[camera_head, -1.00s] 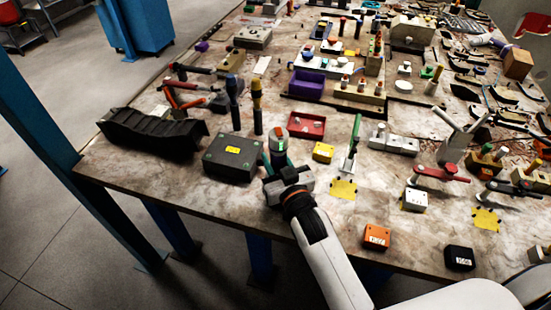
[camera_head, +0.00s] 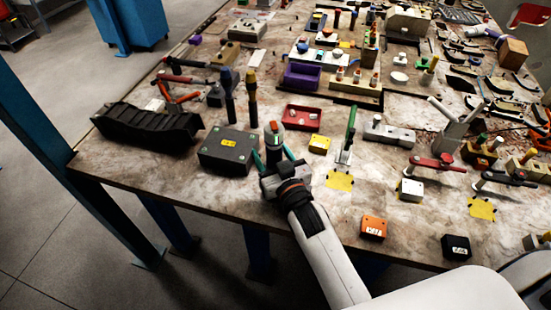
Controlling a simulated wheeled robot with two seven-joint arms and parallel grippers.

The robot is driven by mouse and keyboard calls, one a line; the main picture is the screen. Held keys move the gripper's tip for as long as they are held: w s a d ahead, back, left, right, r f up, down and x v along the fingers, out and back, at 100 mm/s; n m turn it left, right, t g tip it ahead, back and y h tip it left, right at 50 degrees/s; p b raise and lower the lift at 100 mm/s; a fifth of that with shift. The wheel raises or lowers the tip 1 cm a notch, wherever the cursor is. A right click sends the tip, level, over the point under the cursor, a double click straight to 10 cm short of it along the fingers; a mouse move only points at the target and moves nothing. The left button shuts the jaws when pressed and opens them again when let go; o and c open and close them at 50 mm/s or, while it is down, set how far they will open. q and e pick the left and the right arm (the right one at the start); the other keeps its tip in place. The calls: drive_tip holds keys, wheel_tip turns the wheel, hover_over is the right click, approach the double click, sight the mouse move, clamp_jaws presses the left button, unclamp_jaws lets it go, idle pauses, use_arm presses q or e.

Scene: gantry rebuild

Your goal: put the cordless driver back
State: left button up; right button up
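An upright dark tool with a red and white top (camera_head: 274,132), which I take to be the cordless driver, stands near the front edge of the table, just right of the dark grey box. My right gripper (camera_head: 273,158) reaches in from the near side. Its two teal fingers are spread, one on each side of the tool's lower part, with the tool between them. The tool's foot is hidden behind the gripper, so I cannot tell what it rests on. My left gripper is not in view.
A dark grey box (camera_head: 228,153) with a yellow label is close on the left. A red tray (camera_head: 303,118) is behind, a yellow block (camera_head: 319,144) and a green-handled clamp (camera_head: 349,133) on the right. Two upright tools stand behind the box. Bare table (camera_head: 190,180) lies in front.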

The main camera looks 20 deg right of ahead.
drive_tip(key=s+d+b, duration=0.1)
drive_tip(key=s+b, duration=0.1)
drive_tip(key=s, duration=1)
drive_tip(key=shift+w, duration=0.1)
